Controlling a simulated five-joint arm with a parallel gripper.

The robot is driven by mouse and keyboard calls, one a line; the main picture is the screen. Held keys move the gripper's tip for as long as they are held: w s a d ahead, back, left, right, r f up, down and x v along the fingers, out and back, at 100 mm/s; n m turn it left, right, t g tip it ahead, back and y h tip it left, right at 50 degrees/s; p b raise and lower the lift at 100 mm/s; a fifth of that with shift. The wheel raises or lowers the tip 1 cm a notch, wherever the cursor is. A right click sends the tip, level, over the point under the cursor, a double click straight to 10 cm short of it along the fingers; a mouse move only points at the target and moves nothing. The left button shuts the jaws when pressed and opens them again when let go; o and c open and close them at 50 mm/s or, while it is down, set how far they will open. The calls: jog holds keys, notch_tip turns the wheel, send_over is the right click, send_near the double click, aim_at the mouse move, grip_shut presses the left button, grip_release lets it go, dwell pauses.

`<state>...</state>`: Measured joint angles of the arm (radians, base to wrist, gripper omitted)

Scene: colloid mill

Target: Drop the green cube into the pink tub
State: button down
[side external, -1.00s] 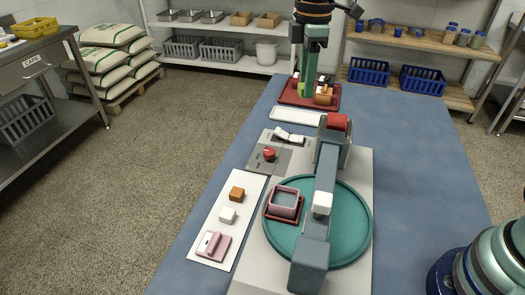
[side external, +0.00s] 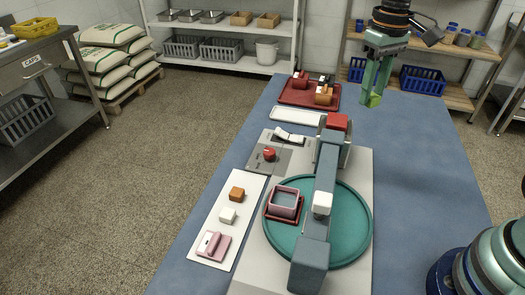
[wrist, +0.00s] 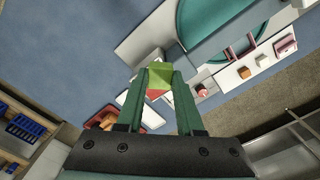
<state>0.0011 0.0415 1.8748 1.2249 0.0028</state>
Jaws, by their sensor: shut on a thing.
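The green cube (side external: 375,100) is held between the fingertips of my gripper (side external: 374,92), high above the blue table's far right part. In the wrist view the green cube (wrist: 159,76) sits between the two green fingers of my gripper (wrist: 158,80), which is shut on it. The tub also shows in the wrist view (wrist: 241,48), partly hidden.
The machine's grey arm and upright (side external: 326,175) rise beside the tub. A red tray (side external: 290,98) with several blocks lies at the far end. A white strip (side external: 215,225) holds an orange cube, a white cube and a pink piece. The table's right side is clear.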

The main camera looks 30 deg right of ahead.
jog(key=a+f+n, duration=0.1)
jog(key=a, duration=0.2)
jog(key=a+f+n, duration=0.1)
jog(key=a, duration=0.2)
jog(key=w+a+f+n, duration=0.1)
jog(key=a+f+n, duration=0.1)
jog(key=a, duration=0.1)
jog(key=shift+a+f, duration=0.1)
jog(key=shift+a, duration=0.05)
jog(key=shift+s+a+f+n, duration=0.45)
jog(key=shift+a+f+n, duration=0.4)
jog(key=shift+a+f, duration=0.95)
jog(key=shift+s+a+f+n, duration=0.45)
jog(key=shift+a+f+n, duration=0.45)
jog(key=shift+a+f, duration=0.9)
jog(key=shift+s+a+f+n, duration=0.45)
jog(key=shift+a+f+n, duration=0.4)
jog(key=shift+a+f, duration=0.95)
jog(key=shift+a+r, duration=0.35)
jog(key=shift+a, duration=0.05)
grip_release()
